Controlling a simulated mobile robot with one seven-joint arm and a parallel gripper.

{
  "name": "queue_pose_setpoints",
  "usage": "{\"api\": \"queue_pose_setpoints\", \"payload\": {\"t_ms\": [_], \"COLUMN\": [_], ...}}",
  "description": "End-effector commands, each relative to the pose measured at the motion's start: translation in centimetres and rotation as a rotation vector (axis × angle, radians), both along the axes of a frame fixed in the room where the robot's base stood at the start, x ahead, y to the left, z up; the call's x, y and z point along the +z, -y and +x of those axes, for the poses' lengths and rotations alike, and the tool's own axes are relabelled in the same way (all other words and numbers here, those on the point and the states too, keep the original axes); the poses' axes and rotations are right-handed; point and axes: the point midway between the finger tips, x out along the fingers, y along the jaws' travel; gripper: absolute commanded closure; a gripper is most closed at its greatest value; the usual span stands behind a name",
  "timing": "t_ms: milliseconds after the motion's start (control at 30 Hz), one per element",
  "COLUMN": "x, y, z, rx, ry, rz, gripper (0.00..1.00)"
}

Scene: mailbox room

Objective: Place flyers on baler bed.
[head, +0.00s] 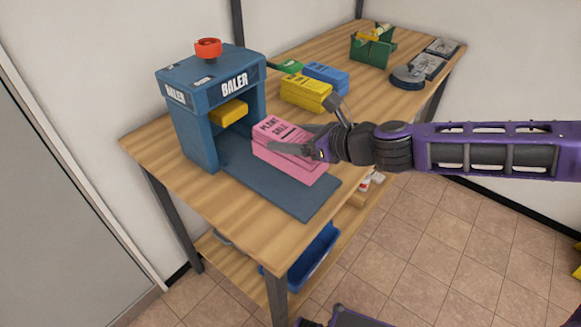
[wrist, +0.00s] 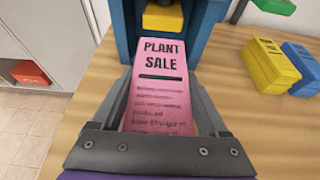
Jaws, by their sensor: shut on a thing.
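A stack of pink "PLANT SALE" flyers (head: 288,158) is at the blue baler's flat bed (head: 295,202). The flyers (wrist: 160,85) also fill the middle of the wrist view, lined up with the baler's opening. My gripper (head: 318,148) is shut on the pink flyers, with one finger on each side of the stack. The stack is over the bed; I cannot tell if its underside touches it. The blue baler (head: 193,138) has a yellow press block (head: 229,113) raised above the bed and a red knob (head: 208,48) on top.
Yellow (head: 306,93) and blue (head: 326,75) stacks lie on the wooden table (head: 150,141) behind the flyers. A green holder (head: 372,48), a round dark item (head: 407,76) and grey trays (head: 428,66) stand farther back. A blue bin (head: 313,256) is on the lower shelf.

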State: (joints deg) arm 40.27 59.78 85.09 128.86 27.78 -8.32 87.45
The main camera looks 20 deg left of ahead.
Motion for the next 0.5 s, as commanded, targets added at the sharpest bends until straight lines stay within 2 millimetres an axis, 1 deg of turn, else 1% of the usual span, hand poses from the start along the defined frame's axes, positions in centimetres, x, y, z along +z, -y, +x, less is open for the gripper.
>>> {"api": "queue_pose_setpoints", "payload": {"t_ms": [33,267,433,500], "x": [-1.0,-2.8,-5.2,-5.8], "y": [-0.1,0.0,0.0,0.0], "z": [-0.1,0.0,0.0,0.0], "rx": [0.001,-0.001,-0.002,-0.001], "ry": [-0.001,0.001,-0.002,0.001], "rz": [0.002,0.001,0.003,0.002], "gripper": [1.00,1.00,1.00,1.00]}}
